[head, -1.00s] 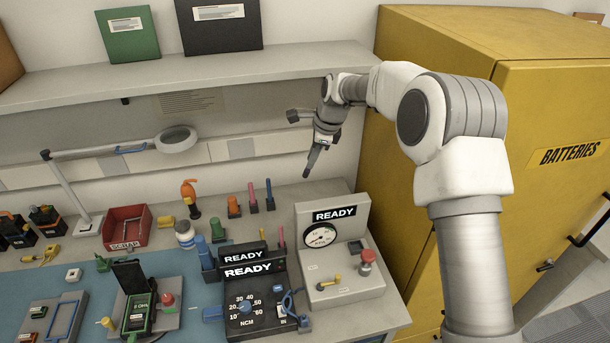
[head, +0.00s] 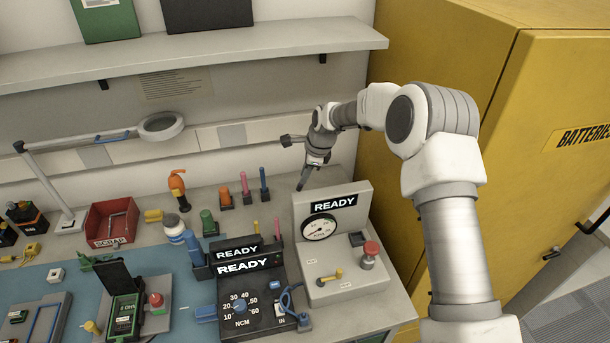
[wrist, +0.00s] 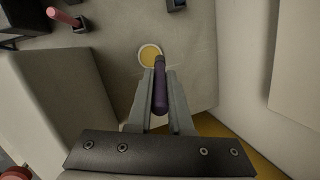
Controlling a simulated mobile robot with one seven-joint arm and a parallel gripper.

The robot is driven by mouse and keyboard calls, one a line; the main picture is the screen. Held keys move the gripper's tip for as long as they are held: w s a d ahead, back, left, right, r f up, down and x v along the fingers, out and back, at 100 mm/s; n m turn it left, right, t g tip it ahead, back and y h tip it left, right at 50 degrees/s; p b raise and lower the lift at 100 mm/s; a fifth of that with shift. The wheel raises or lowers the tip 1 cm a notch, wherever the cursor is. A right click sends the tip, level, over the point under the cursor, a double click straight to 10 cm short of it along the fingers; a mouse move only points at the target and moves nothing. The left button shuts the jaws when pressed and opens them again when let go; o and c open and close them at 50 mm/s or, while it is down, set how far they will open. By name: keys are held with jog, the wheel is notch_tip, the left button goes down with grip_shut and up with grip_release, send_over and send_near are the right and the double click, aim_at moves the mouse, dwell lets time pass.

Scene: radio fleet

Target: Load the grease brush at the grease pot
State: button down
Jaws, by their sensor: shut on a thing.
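My gripper (wrist: 160,76) is shut on a dark purple handle, seemingly the grease brush (wrist: 160,92), which lies between the two fingers in the wrist view. The grease pot (wrist: 150,55) is a round pale-rimmed pot with yellow contents, on the bench just beyond the fingertips. The brush's far end overlaps the pot's right edge in that view; whether it touches the grease I cannot tell. In the head view my gripper (head: 305,178) points down behind the gauge unit (head: 338,240). The pot is not visible there, and the unit hides the space below the gripper.
The gauge unit's tall back stands close to the gripper. A yellow battery cabinet (head: 450,90) is at the right. A pink-handled tool (head: 244,183) and a blue one (head: 263,183) stand in holders to the left. A shelf (head: 200,60) hangs above; a scrap bin (head: 110,222) is further left.

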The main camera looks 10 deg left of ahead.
jog(key=shift+f+b, duration=1.3)
jog(key=shift+f, duration=1.6)
jog(key=shift+f+b, duration=0.6)
jog(key=shift+f, duration=0.1)
jog(key=shift+r, duration=0.15)
jog(key=shift+r+p, duration=1.6)
jog(key=shift+r, duration=1.85)
